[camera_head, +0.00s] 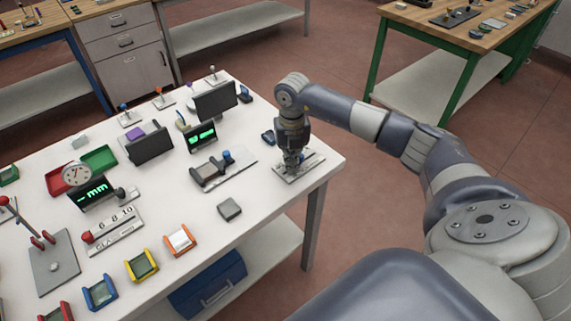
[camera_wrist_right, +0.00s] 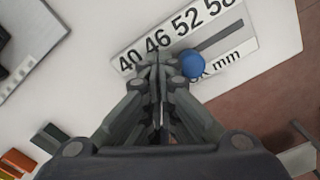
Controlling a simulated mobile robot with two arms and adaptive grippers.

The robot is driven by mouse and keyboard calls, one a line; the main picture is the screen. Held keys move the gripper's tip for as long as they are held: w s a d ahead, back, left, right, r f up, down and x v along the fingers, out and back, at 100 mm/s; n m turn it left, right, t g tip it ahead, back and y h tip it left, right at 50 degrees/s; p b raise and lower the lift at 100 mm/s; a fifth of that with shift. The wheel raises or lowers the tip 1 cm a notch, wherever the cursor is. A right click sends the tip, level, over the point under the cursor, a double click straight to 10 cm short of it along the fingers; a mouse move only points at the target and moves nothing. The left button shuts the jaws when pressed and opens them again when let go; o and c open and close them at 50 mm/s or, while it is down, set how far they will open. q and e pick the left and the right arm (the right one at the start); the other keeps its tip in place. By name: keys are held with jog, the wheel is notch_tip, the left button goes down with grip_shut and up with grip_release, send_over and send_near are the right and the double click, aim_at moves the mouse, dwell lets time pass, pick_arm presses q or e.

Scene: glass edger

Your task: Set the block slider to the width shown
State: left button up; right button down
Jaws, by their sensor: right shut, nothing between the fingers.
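The block slider is a pale plate (camera_wrist_right: 127,47) with the marks 40, 46, 52 and 58, a dark slot (camera_wrist_right: 222,38) and a round blue knob (camera_wrist_right: 192,63). The knob appears roughly between 46 and 52, but the slanted view leaves its exact setting unclear. The plate (camera_head: 313,160) lies at the table's right corner in the head view. My right gripper (camera_head: 291,165) is shut and empty, low over it. In the wrist view its fingertips (camera_wrist_right: 156,62) are just left of the knob; I cannot tell whether they touch. My left gripper is out of view.
A lit green display (camera_head: 201,135) has digits too small to read; another (camera_head: 92,193) shows a dash and "mm". A slide fixture with a blue knob (camera_head: 227,155) and a grey block (camera_head: 229,209) are nearby on the white table (camera_head: 262,214). Its right edge is close.

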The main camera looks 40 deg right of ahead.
jog(key=shift+d, duration=0.5)
jog(key=shift+a, duration=0.15)
jog(key=shift+a+r, duration=0.1)
jog(key=shift+a, duration=0.4)
jog(key=shift+r+p, duration=2.5)
jog(key=shift+r, duration=0.9)
